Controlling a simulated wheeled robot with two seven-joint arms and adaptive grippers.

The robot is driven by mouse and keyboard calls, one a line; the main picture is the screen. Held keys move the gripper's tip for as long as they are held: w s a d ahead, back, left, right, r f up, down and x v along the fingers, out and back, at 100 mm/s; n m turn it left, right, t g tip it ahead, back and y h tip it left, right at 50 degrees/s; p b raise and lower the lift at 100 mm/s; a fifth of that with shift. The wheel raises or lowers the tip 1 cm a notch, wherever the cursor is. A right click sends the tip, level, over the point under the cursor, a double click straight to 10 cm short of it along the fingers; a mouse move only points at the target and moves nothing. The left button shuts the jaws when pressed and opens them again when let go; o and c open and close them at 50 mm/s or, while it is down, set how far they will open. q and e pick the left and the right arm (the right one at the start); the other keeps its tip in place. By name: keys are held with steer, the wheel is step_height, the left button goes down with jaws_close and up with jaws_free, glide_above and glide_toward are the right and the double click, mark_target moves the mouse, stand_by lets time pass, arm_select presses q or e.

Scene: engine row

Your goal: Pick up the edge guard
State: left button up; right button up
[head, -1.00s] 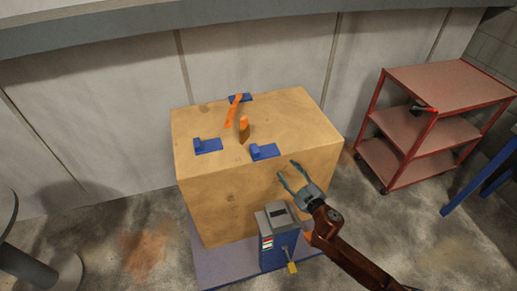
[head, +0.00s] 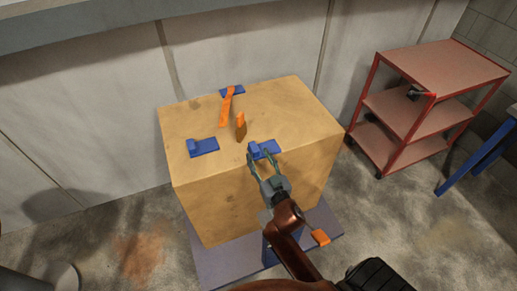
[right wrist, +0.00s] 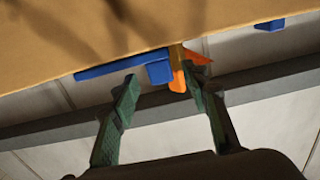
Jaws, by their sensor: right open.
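On top of a tan wooden block (head: 215,190) lie a front-right blue piece (head: 271,147), a front-left blue piece (head: 206,147) and a back blue piece (head: 237,90), with a long orange strip (head: 226,108) and a short orange-brown upright piece (head: 240,127). I cannot tell for certain which is the edge guard. My right gripper (head: 261,153) is open and empty, its fingertips at the front-right blue piece. In the right wrist view, a blue piece (right wrist: 110,68) with a raised end and an orange piece (right wrist: 178,76) show beyond the open fingers; contact is unclear. My left gripper is out of view.
The block stands on a purple-grey base (head: 220,270). My arm mostly hides a blue box (head: 267,250) in front of it. A red shelf cart (head: 440,75) with a small dark and red tool (head: 420,94) stands right. A wall (head: 90,110) is behind.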

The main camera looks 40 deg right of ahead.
mark_target(254, 146)
steer(key=x, duration=0.4)
steer(key=shift+w+r+b, duration=0.25)
steer(key=shift+r+b, duration=0.05)
steer(key=shift+b, duration=0.05)
steer(key=shift+w, duration=0.2)
steer(key=c, duration=0.8)
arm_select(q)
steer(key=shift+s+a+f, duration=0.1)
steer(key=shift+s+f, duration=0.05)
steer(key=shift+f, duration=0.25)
arm_select(e)
jaws_close()
